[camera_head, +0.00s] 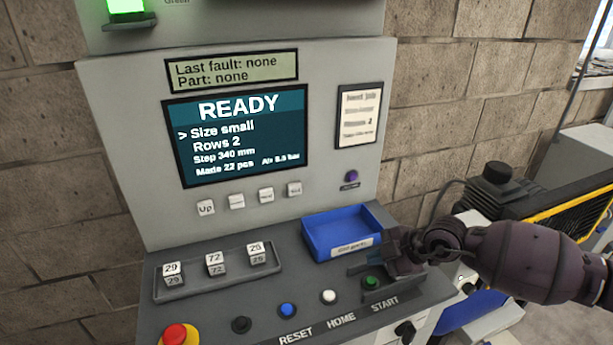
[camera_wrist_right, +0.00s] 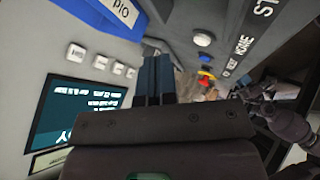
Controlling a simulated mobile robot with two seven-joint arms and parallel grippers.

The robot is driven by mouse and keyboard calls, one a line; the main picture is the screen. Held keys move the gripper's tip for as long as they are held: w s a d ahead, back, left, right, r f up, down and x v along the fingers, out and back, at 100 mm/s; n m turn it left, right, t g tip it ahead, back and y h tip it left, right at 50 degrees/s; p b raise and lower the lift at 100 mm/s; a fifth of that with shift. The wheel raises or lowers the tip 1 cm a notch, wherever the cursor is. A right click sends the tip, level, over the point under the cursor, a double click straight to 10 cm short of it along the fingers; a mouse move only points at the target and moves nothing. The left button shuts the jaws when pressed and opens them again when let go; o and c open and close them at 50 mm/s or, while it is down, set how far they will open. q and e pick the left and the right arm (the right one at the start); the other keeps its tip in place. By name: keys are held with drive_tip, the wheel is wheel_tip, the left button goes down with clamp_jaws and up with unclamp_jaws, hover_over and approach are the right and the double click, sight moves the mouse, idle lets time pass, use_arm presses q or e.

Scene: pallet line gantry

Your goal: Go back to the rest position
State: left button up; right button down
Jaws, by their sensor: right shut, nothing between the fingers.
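My right gripper (camera_head: 372,266) reaches in from the right over the sloped control desk, just above the green START button (camera_head: 371,282). Its fingers are shut with nothing between them. In the right wrist view the two dark fingers (camera_wrist_right: 153,78) lie side by side over the grey panel. I cannot tell from the head view whether a fingertip touches the desk. My left gripper is not in the head view. A dark arm at the right of the wrist view (camera_wrist_right: 285,120) looks like my left arm, and its jaw state is unclear.
A blue tray (camera_head: 310,238) sits behind my right gripper. The screen (camera_head: 236,135) reads READY. White (camera_head: 329,297), blue (camera_head: 288,310) and black (camera_head: 241,324) buttons and a red emergency stop (camera_head: 175,336) line the front. Conveyor-like equipment (camera_head: 510,190) stands at the right.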

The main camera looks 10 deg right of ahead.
drive_tip(key=s+a+r+m+t+y, duration=0.4)
drive_tip(key=a+r+m+t, duration=0.2)
drive_tip(key=a+r+t, duration=0.3)
drive_tip(key=s+d+f+m+g+h, duration=0.1)
drive_tip(key=s+d+f+m+h, duration=0.25)
drive_tip(key=d+m+h, duration=0.35)
drive_tip(key=s+d+f+m+g+h, duration=0.1)
drive_tip(key=s+d+f+m+h, duration=0.3)
drive_tip(key=m+h, duration=0.35)
drive_tip(key=s+f+n+g+y, duration=0.1)
drive_tip(key=s+f+g, duration=0.35)
drive_tip(key=s, duration=0.35)
drive_tip(key=s+f+n+g+y, duration=0.1)
drive_tip(key=s+f+g+y, duration=0.15)
drive_tip(key=s+g, duration=0.45)
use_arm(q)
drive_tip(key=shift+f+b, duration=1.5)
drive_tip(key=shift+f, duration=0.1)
use_arm(e)
drive_tip(key=w+f+t, duration=0.2)
drive_tip(key=f+t, duration=0.3)
drive_tip(key=f, duration=0.1)
drive_tip(key=w+f+t, duration=0.3)
drive_tip(key=f+t, duration=0.2)
drive_tip(key=f, duration=0.2)
drive_tip(key=shift+w+f, duration=0.25)
drive_tip(key=shift+f, duration=0.05)
drive_tip(key=shift+w+a+r+n, duration=0.1)
drive_tip(key=shift+n, duration=0.15)
